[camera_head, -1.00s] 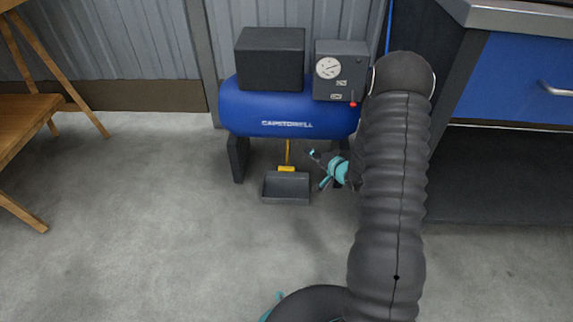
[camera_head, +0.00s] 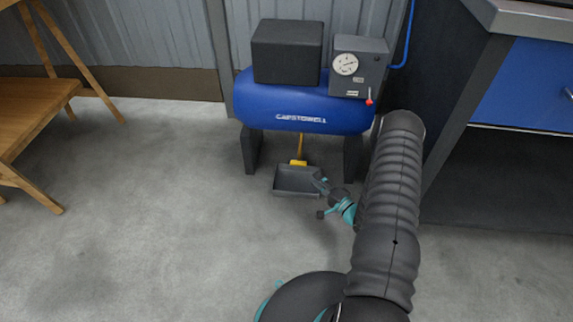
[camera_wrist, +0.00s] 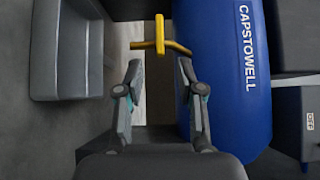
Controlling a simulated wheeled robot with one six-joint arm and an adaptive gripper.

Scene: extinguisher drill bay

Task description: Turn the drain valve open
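The drain valve is a yellow lever (camera_head: 298,162) on a thin yellow stem under the blue compressor tank (camera_head: 300,108). In the wrist view the yellow valve (camera_wrist: 160,38) lies straight ahead, between and beyond my fingertips, with its bar running crosswise. My gripper (camera_head: 322,196) is at the right end of the grey tray in the head view, low and in front of the valve. In the wrist view my gripper (camera_wrist: 160,68) is open, its two fingers apart with nothing between them. The fingers do not visibly touch the valve.
A grey drip tray (camera_head: 296,192) sits below the valve, and shows at left in the wrist view (camera_wrist: 70,88). Dark tank legs (camera_head: 251,150) flank it. A wooden stool or bench (camera_head: 40,98) is far left; a blue-drawer workbench (camera_head: 520,90) is right. Floor at left is clear.

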